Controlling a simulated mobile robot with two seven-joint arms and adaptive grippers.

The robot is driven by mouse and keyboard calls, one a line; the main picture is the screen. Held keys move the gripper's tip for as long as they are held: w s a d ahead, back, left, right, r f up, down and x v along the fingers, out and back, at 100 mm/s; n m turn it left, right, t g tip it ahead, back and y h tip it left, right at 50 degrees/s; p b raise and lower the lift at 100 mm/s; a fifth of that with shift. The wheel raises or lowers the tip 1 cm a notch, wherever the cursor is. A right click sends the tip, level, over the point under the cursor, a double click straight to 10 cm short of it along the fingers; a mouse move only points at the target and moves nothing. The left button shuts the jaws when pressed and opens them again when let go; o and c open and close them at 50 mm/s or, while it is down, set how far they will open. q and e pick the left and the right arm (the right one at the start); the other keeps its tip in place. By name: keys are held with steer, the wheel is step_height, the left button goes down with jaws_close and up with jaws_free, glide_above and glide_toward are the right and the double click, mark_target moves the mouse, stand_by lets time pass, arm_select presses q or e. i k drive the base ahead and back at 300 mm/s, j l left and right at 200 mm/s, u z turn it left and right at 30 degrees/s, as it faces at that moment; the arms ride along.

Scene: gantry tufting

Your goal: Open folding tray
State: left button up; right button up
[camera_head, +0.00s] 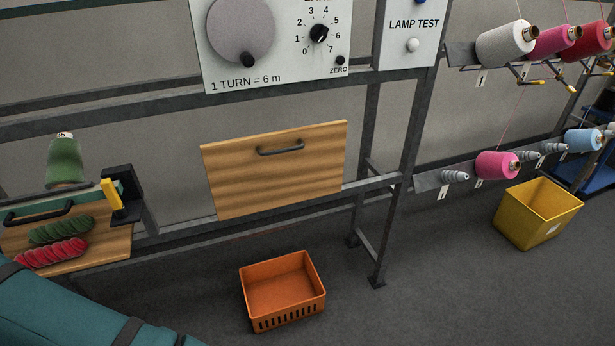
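The folding tray (274,172) is a light wooden panel with a dark bar handle (281,147) near its top edge. It hangs close to upright on the grey metal frame, below the dial panel, slightly tilted in the picture. Its face and handle are unobstructed. Neither of my grippers shows in the head view, so nothing is seen touching the tray.
An orange crate (284,318) stands on the floor below the tray. Yarn cones and a yellow bin (537,212) are at right. A frame leg (371,235) stands right of the tray.

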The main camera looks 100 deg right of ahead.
mark_target(248, 175)
steer(key=z, duration=3.05)
